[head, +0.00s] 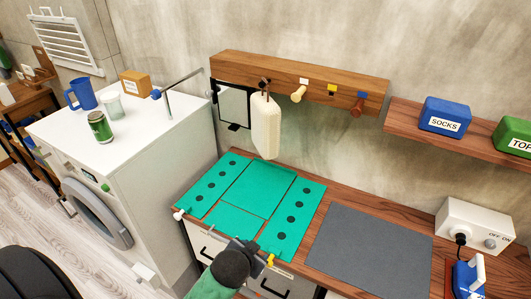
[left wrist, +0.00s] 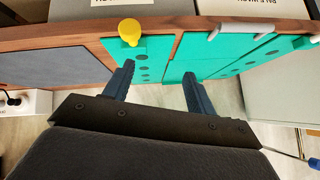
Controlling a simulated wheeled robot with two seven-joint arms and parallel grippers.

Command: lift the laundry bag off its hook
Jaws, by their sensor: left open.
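The cream laundry bag (head: 266,128) hangs in the head view by a short dark loop from a dark hook (head: 264,83) on the wooden wall rail (head: 235,68). It hangs above the back of the teal folding board (head: 282,183). My left gripper (head: 243,245) is low at the counter's front edge, well in front of and below the bag, and apart from it. In the left wrist view my left gripper (left wrist: 159,70) is open, with nothing between its fingers; the teal board (left wrist: 160,48) lies beyond them. The bag is not in that view. My right gripper is not in view.
A yellow knob (head: 270,260) is close beside my left gripper. The rail has several other pegs. A grey mat (head: 368,250) lies bare to the right. The washing machine (head: 130,150) with a green can (head: 100,126) stands left. A shelf (head: 400,112) holds a blue box.

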